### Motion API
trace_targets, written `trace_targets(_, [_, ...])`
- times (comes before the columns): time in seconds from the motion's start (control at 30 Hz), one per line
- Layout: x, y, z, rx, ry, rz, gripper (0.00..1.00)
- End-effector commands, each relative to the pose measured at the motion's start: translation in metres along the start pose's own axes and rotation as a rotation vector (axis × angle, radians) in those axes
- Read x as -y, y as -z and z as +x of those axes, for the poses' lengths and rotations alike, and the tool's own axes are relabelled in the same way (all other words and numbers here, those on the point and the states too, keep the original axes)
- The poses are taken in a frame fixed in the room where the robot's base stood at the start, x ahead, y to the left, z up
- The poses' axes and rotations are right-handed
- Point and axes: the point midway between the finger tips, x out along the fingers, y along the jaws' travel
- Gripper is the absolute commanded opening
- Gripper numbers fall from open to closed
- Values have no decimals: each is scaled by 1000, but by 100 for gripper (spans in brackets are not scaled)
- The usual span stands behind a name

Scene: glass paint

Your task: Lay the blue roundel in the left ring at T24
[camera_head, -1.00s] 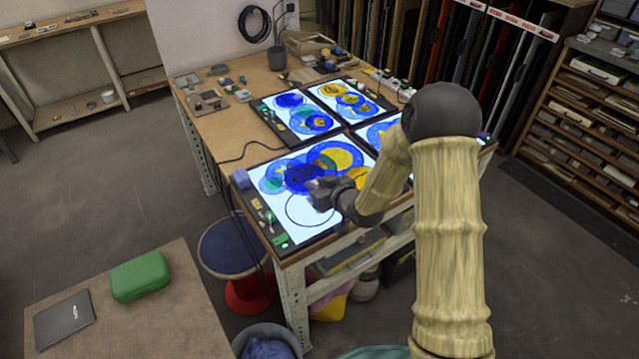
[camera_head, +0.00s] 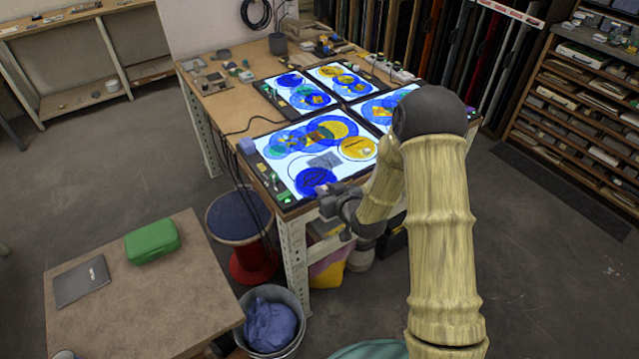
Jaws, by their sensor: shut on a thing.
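The blue roundel (camera_head: 313,182) is at the near corner of the front-left light panel (camera_head: 277,163). My gripper (camera_head: 326,190) is shut on it at its right, near edge. I cannot tell whether the roundel touches the panel or is held just above it. A thin dark ring line (camera_head: 290,166) shows on the white panel behind the roundel; the rest of the ring is hidden or too faint. The T24 mark cannot be read.
Overlapping blue and yellow discs (camera_head: 333,130) cover the panel's far part, with a yellow disc (camera_head: 358,148) to the right. More lit panels (camera_head: 299,93) lie behind. A dark strip with small items (camera_head: 270,180) borders the panel's left. A bucket (camera_head: 270,322) stands below.

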Motion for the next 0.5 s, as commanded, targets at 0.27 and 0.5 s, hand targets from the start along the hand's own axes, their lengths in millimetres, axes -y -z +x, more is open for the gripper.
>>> trace_targets(0.27, [-27,-42,-13,2,-129,59,0])
trace_targets(0.5, [-59,-87,-37,4,-276,116,0])
